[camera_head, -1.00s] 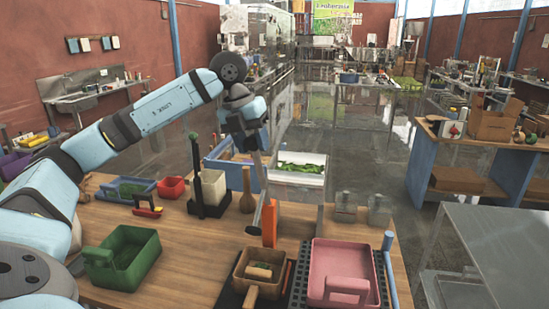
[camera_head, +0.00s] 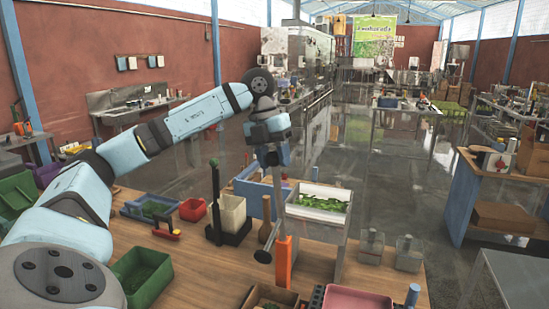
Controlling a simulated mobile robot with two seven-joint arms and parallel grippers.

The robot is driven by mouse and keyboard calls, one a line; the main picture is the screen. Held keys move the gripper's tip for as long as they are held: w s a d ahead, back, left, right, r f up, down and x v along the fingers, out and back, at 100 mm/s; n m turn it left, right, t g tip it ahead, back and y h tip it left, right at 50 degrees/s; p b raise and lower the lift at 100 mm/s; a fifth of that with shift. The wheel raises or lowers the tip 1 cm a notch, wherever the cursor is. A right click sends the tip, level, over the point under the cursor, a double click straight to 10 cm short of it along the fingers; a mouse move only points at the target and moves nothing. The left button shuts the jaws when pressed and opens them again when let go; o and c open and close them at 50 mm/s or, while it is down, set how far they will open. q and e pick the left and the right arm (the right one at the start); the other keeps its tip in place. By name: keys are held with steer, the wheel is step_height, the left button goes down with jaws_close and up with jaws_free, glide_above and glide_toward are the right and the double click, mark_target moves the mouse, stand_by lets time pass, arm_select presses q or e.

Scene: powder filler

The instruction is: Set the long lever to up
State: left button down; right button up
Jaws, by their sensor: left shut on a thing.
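My left gripper (camera_head: 272,158) hangs above the far part of the wooden table, pointing down. It is shut on the upper end of a thin grey rod, which I take to be the long lever (camera_head: 277,205). The rod runs down from the jaws and bends left to a dark round end (camera_head: 262,257), close to an upright orange block (camera_head: 285,262). The fingertips are small and dark, so the exact contact is hard to see. My right gripper is not in view.
A green bin (camera_head: 143,275), a red bin (camera_head: 192,210) and a beige holder (camera_head: 231,214) stand on the table (camera_head: 200,265). A pink tray (camera_head: 357,299) is cut off at the bottom edge.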

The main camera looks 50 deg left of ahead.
arm_select(q)
steer(key=c, duration=0.8)
jaws_free()
steer(key=shift+w+a+r, duration=0.1)
steer(key=shift+r, duration=0.1)
steer(key=shift+o, duration=0.8)
steer(key=shift+w+f, duration=0.15)
steer(key=p+v, duration=0.3)
steer(key=v, duration=1)
steer(key=shift+a+r, duration=0.2)
steer(key=shift+r, duration=0.15)
